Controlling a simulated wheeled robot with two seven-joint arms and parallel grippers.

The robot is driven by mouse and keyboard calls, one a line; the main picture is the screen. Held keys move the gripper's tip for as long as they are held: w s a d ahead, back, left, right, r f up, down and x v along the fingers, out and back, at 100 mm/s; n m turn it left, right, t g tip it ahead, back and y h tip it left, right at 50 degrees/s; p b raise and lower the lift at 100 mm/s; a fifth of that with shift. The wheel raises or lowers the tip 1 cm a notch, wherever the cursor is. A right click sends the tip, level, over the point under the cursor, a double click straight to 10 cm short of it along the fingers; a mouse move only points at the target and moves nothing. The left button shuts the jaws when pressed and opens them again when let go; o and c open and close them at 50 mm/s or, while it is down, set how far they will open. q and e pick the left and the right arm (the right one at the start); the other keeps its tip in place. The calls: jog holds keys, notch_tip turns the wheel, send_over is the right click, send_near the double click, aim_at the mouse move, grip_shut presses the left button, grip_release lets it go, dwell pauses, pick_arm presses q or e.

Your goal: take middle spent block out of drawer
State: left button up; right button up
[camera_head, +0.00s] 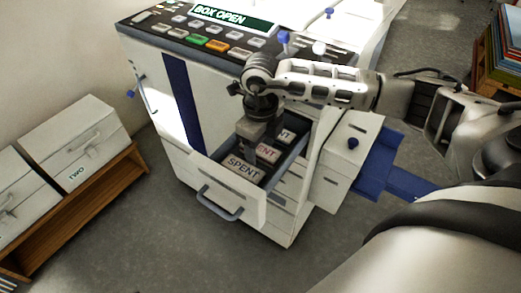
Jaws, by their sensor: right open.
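An open drawer (232,206) sticks out of the front of a white cabinet, with a blue-grey handle on its face. Inside lie blocks in a row: a front block marked SPENT (243,169) in dark letters, a middle block with red letters (268,153), and a rear block (286,135) partly hidden. My right gripper (256,142) points down into the drawer, open, at the left end of the middle block and covering part of it. I cannot tell whether the fingers touch the block. My left gripper is not in view.
The cabinet top carries a button panel and a green display (233,18) reading BOX OPEN. White boxes, one marked TWO (78,147), stand on a wooden bench (100,190) at left. A blue piece (378,165) lies right of the cabinet. Floor in front is clear.

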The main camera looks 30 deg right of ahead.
jog(key=c, duration=1.1)
jog(key=shift+o, duration=0.2)
jog(key=shift+r, duration=0.1)
